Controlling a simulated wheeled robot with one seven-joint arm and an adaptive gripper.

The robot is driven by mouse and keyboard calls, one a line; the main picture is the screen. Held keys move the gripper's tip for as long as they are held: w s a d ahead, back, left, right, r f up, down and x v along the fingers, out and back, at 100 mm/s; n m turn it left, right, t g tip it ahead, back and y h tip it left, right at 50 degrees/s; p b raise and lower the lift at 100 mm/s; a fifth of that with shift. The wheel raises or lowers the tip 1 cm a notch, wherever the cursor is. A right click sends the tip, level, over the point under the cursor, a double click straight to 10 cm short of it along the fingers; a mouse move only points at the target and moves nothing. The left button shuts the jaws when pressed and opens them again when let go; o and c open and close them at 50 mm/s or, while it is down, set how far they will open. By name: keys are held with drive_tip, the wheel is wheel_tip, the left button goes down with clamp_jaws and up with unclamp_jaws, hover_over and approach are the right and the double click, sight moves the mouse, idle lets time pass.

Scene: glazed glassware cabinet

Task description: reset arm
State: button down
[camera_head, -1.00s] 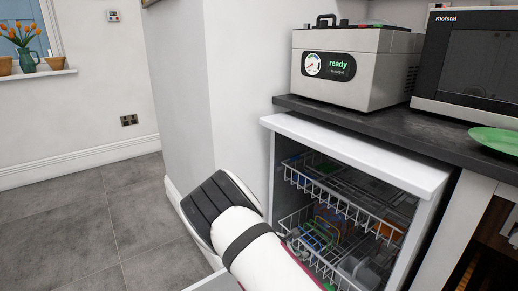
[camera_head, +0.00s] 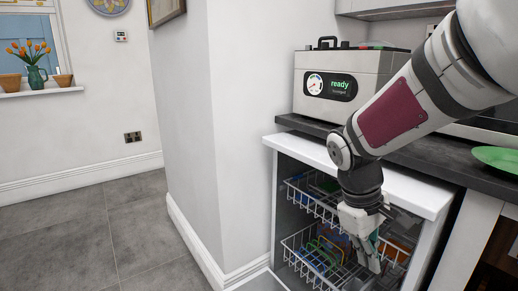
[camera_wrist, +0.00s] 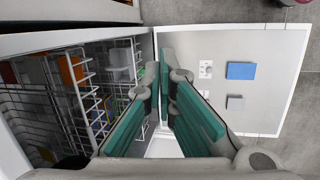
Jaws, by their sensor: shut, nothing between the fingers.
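My arm reaches in from the upper right in the head view, and my gripper (camera_head: 366,258) points down in front of the open dishwasher (camera_head: 425,198). The gripper is shut and holds nothing. In the wrist view its teal-padded fingers (camera_wrist: 166,85) are seen close up, above the lowered door. My arm hides part of the dishwasher's opening and racks.
The dishwasher's upper rack (camera_head: 312,200) and lower rack (camera_head: 300,255) hold several items, including an orange one (camera_wrist: 70,70). Its open door (camera_wrist: 225,110) lies beside the racks. A grey machine reading "ready" (camera_head: 330,87) and a green plate (camera_head: 498,158) stand on the counter. Floor at left is clear.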

drive_tip(key=s+a+r+m+y, duration=0.1)
drive_tip(key=s+r+m+y, duration=0.15)
drive_tip(key=s, duration=1.05)
drive_tip(key=s+a+r+m+y, duration=0.1)
drive_tip(key=s+a+r+m, duration=0.2)
drive_tip(key=s, duration=1)
wheel_tip(320, 180, up, 32)
drive_tip(key=d+t+p, duration=0.1)
drive_tip(key=t+p, duration=0.3)
drive_tip(key=p, duration=2.6)
drive_tip(key=shift+d+m+t, duration=0.3)
drive_tip(key=shift+d+m, duration=0.05)
